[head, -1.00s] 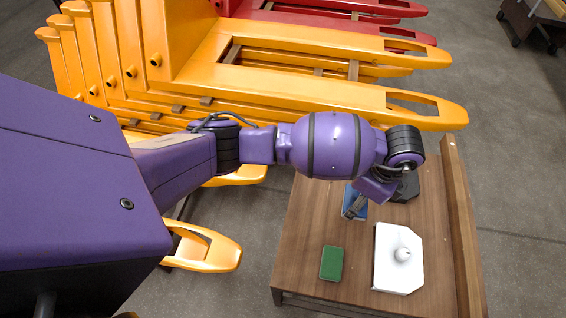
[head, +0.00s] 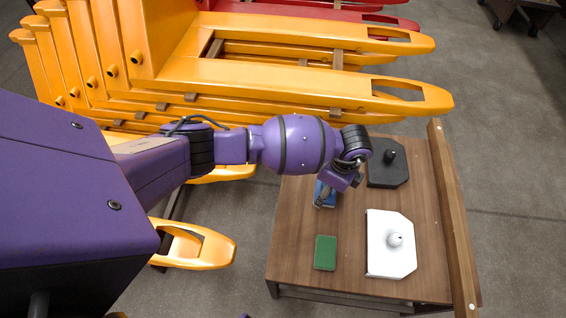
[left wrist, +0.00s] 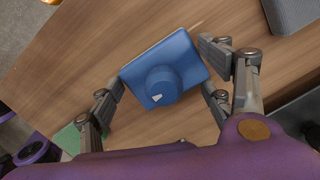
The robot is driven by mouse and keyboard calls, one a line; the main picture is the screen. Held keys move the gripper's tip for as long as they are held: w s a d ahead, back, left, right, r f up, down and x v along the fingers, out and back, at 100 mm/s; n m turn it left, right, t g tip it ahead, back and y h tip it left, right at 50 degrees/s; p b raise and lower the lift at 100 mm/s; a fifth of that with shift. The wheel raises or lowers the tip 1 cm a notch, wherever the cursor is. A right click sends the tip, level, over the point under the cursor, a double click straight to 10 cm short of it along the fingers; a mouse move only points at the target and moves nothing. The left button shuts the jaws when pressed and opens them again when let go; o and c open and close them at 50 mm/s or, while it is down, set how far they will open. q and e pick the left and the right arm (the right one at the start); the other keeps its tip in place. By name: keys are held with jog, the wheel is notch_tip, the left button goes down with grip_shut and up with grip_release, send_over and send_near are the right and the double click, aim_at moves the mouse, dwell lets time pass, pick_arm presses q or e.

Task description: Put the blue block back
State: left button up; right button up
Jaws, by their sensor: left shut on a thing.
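The blue block (head: 325,194) is a flat slab with a round knob on top. It is over the left part of the wooden table, partly hidden by my gripper in the head view. In the left wrist view the blue block (left wrist: 168,75) lies between the two fingers of my left gripper (left wrist: 165,100), tilted in the picture. My left gripper (head: 327,192) is shut on it. I cannot tell whether the block touches the table or is slightly above it. My right gripper is not in view.
A green block (head: 325,252) lies in front of the blue one. A white plate with a knob (head: 391,258) and a black plate with a knob (head: 388,172) are to the right. A raised rail (head: 455,220) edges the table (head: 300,215). Yellow pallet trucks (head: 290,80) stand behind.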

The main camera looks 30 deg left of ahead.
pick_arm(q)
jog(key=shift+w, duration=0.1)
jog(key=o, duration=1.4)
jog(key=shift+o, duration=0.2)
jog(key=shift+f, duration=0.1)
